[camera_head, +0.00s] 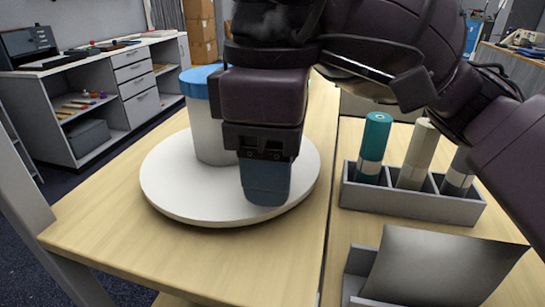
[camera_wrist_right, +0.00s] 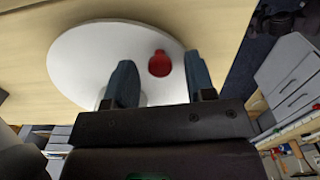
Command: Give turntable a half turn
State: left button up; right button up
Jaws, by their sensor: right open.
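The turntable (camera_head: 170,196) is a round white disc lying on the wooden table. A pale canister with a blue lid (camera_head: 199,82) stands on it, towards the back left. My right gripper (camera_head: 266,188) hangs over the front right of the disc, fingers pointing down; contact cannot be told. In the wrist view the turntable (camera_wrist_right: 85,60) fills the upper left, and my right gripper (camera_wrist_right: 160,68) is open, its blue fingers apart. A small red object (camera_wrist_right: 159,64) on the disc appears between the fingers; it is hidden in the head view. My left gripper is not in view.
A grey divided rack (camera_head: 410,203) right of the disc holds a teal-topped roll (camera_head: 373,145), a beige roll (camera_head: 416,152) and another roll. A dark sheet (camera_head: 440,268) rests on a grey tray at front right. The table's front left is clear.

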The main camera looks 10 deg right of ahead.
pick_arm(q)
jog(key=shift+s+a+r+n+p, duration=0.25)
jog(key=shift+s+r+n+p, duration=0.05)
jog(key=shift+p, duration=0.85)
pick_arm(e)
notch_tip(320, 180, up, 11)
jog(key=shift+f, duration=0.1)
